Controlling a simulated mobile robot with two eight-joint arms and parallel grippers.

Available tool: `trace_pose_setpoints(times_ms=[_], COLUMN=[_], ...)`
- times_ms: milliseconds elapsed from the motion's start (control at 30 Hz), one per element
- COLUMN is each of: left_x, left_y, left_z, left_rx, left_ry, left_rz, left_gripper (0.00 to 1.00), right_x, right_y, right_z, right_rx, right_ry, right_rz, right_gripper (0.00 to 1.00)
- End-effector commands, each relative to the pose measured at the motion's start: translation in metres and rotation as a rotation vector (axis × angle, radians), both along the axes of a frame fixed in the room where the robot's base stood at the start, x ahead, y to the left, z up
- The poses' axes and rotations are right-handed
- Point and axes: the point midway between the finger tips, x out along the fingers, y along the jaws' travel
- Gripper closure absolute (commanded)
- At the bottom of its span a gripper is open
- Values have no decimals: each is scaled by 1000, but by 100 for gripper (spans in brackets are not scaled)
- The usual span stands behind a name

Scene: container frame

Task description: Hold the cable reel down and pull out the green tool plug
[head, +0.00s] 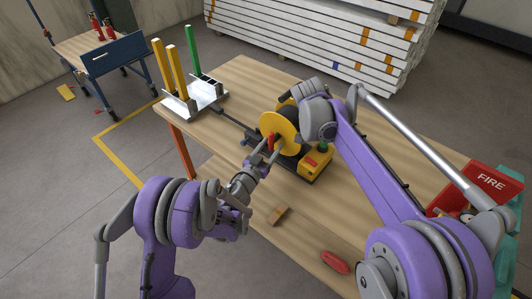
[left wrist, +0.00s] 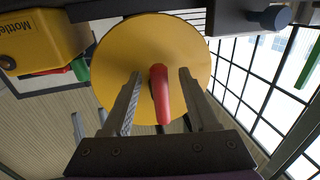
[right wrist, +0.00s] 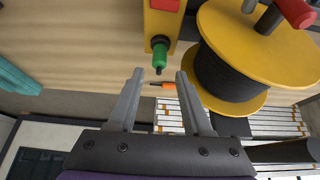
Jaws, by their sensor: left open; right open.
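The cable reel has a yellow disc (head: 276,130) and black cable (right wrist: 228,75). A red crank handle (left wrist: 160,92) sticks out from its face. My left gripper (head: 268,150) is open; in the left wrist view its fingers (left wrist: 160,75) stand on either side of the red handle, contact unclear. The green tool plug (right wrist: 160,53) sits at the yellow box (right wrist: 164,18) beside the reel and also shows in the head view (head: 323,146). My right gripper (right wrist: 159,74) is open, its fingertips around the plug's end, apart from it. In the head view the right arm hides those fingers.
The reel and box stand on a wooden table (head: 235,75). A small brown block (head: 279,215) and a red object (head: 335,262) lie near its front edge. A metal tray with yellow and green posts (head: 194,97) stands far left. A red FIRE box (head: 487,180) is right.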

Motion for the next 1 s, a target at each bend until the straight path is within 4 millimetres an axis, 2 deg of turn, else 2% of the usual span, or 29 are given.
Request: trace_pose_setpoints(times_ms=[300, 367, 633, 1000], left_x=[3, 3, 3, 3], left_y=[-1, -1, -1, -1], left_z=[0, 0, 0, 0], left_rx=[0, 0, 0, -1], left_ry=[0, 0, 0, 0], left_rz=[0, 0, 0, 1], left_gripper=[40, 50, 98, 100], right_x=[0, 0, 0, 0], right_y=[0, 0, 0, 0], right_z=[0, 0, 0, 0], right_rx=[0, 0, 0, 0], right_ry=[0, 0, 0, 0], right_rz=[0, 0, 0, 0], right_gripper=[50, 50, 50, 50])
